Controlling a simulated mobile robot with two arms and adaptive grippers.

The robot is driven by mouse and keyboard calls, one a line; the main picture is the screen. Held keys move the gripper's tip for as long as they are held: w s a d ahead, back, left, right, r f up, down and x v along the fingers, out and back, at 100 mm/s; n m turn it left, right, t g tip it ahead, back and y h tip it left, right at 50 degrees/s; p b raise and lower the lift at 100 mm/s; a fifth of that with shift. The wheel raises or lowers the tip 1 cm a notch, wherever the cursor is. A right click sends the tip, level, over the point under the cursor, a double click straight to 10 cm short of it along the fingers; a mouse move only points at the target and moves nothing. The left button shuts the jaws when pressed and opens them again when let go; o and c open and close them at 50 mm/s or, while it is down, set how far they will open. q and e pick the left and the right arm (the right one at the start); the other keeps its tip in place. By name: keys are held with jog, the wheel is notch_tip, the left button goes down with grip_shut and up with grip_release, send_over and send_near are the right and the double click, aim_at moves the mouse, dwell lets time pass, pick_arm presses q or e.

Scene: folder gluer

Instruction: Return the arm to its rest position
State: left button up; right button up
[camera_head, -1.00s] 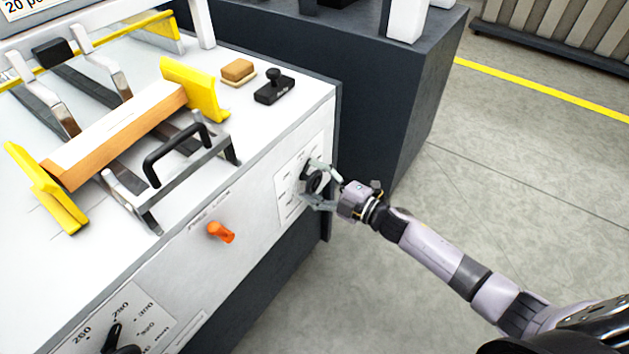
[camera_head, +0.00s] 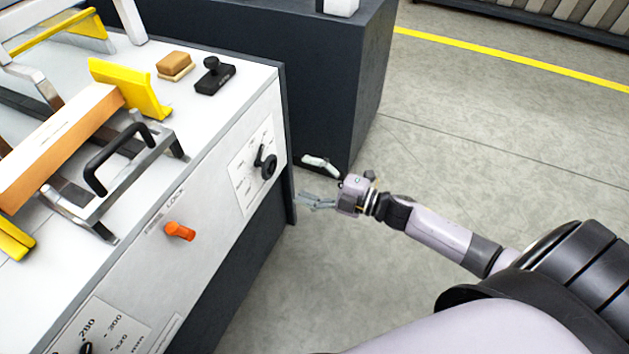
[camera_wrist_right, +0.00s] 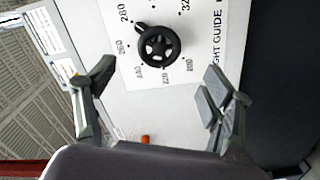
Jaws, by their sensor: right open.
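My right gripper (camera_head: 318,181) is open and empty in the head view, to the right of the machine's front panel and apart from it. In the right wrist view my gripper's two fingers (camera_wrist_right: 158,95) stand wide apart with nothing between them. A black knob (camera_head: 267,166) with a pointer sits on a white scale plate on the panel, left of the gripper. It also shows in the right wrist view (camera_wrist_right: 158,46), beyond the fingertips, on a plate marked "GUIDE" with numbers. My left gripper is not in view.
An orange lever (camera_head: 179,231) sticks out of the panel. A second scale plate (camera_head: 120,325) is at the lower left. A black clamp handle (camera_head: 121,158), a yellow guide (camera_head: 130,88) and a sponge-like block (camera_head: 174,65) are on the machine top. Grey floor (camera_head: 450,150) is clear on the right.

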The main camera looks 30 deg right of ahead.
jog(key=shift+v, duration=0.9)
